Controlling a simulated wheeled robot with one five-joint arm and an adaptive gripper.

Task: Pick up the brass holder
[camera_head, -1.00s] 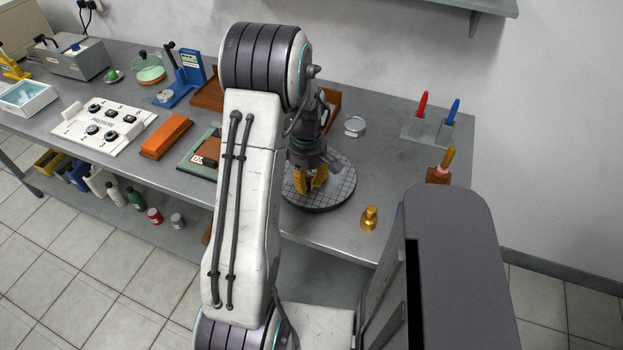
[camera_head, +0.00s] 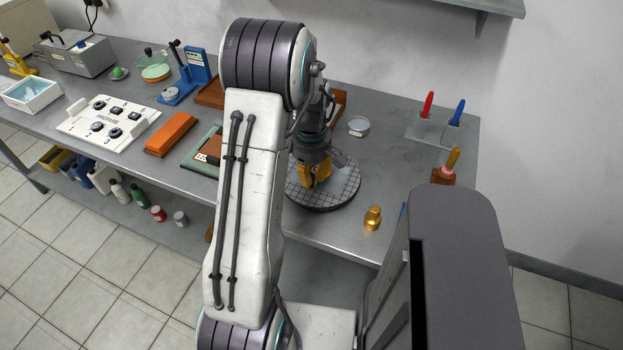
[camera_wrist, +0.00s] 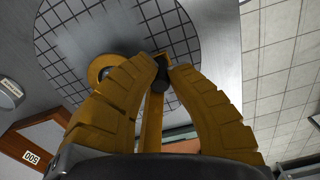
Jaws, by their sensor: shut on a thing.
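My gripper (camera_wrist: 163,72) has yellow fingers that close at their tips on a small dark cylinder of the brass holder (camera_wrist: 151,120). A narrow brass bar of the holder shows between the fingers, and a brass ring (camera_wrist: 102,66) shows beside the left finger. Behind them is the round gridded plate (camera_wrist: 205,25). I cannot tell whether the holder touches the plate. In the head view my gripper (camera_head: 314,174) is over the same round plate (camera_head: 345,190) on the bench; my arm hides part of it, and the holder cannot be told apart from the yellow fingers there.
A small brass weight-like piece (camera_head: 373,218) stands near the bench's front edge, right of the plate. A clear round dish (camera_head: 358,126) lies behind. An orange block (camera_head: 171,134) lies left of my arm.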

